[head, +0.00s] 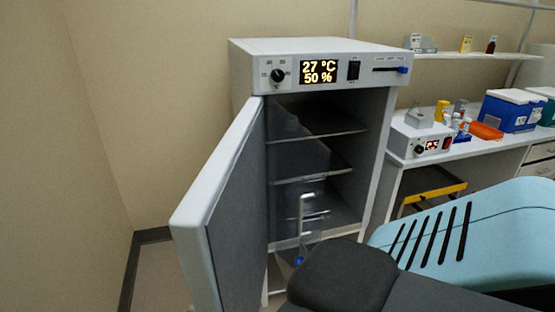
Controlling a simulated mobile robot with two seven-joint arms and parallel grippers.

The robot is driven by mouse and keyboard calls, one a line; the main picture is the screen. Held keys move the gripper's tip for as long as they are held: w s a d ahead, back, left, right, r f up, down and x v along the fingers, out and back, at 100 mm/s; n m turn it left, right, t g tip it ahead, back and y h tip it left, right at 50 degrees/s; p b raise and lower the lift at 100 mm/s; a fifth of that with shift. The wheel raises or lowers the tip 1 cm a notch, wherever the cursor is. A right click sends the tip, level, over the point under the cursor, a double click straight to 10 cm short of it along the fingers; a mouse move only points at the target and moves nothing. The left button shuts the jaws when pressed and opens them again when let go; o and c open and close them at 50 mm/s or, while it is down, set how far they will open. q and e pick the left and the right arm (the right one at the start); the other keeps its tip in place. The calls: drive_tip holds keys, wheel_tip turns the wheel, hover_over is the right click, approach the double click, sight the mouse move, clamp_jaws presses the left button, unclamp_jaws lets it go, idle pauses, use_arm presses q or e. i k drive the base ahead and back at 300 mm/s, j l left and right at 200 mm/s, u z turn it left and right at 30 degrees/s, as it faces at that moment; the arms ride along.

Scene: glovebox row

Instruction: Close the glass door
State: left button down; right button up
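A white incubator cabinet (335,52) stands against the wall, with a display reading 27 °C and 50 %. Its thick outer door (215,210) stands wide open, swung out to the left. A glass door (292,205) shows faintly as a clear pane with a pale bar handle (308,203) in front of the lower interior. How far it stands open is hard to tell, as its edges barely show. My dark arm link covers the lower middle of the view and hides part of the cabinet's bottom. Neither of my grippers shows.
Wire shelves (325,172) inside the cabinet look empty. A wall shelf (465,56) is above. Some bare floor shows left of the cabinet.

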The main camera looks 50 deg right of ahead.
sight(279, 235)
drive_tip(key=z, duration=1.7)
